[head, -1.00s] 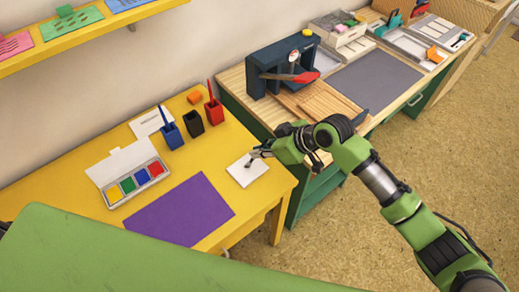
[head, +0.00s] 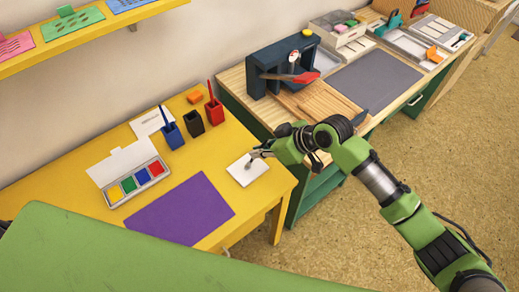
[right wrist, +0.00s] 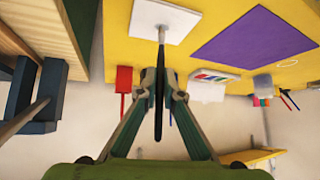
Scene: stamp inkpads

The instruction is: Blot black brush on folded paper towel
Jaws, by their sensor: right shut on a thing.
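My right gripper (head: 256,155) is over the white folded paper towel (head: 240,176) near the right end of the yellow table. In the right wrist view the gripper (right wrist: 160,75) is shut on the black brush (right wrist: 158,100), whose dark handle runs between the fingers. The brush tip (right wrist: 161,33) points at the paper towel (right wrist: 172,14) and appears to meet it; exact contact is hard to tell. In the head view the brush is mostly hidden by the gripper. The black cup (head: 194,123) shows no brush. My left gripper is not in view.
A blue cup (head: 172,135) and a red cup (head: 214,112) hold brushes beside the black cup. An open inkpad box (head: 130,178) with several colours and a purple mat (head: 180,209) lie to the left. A wooden workbench (head: 236,80) stands behind on the right.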

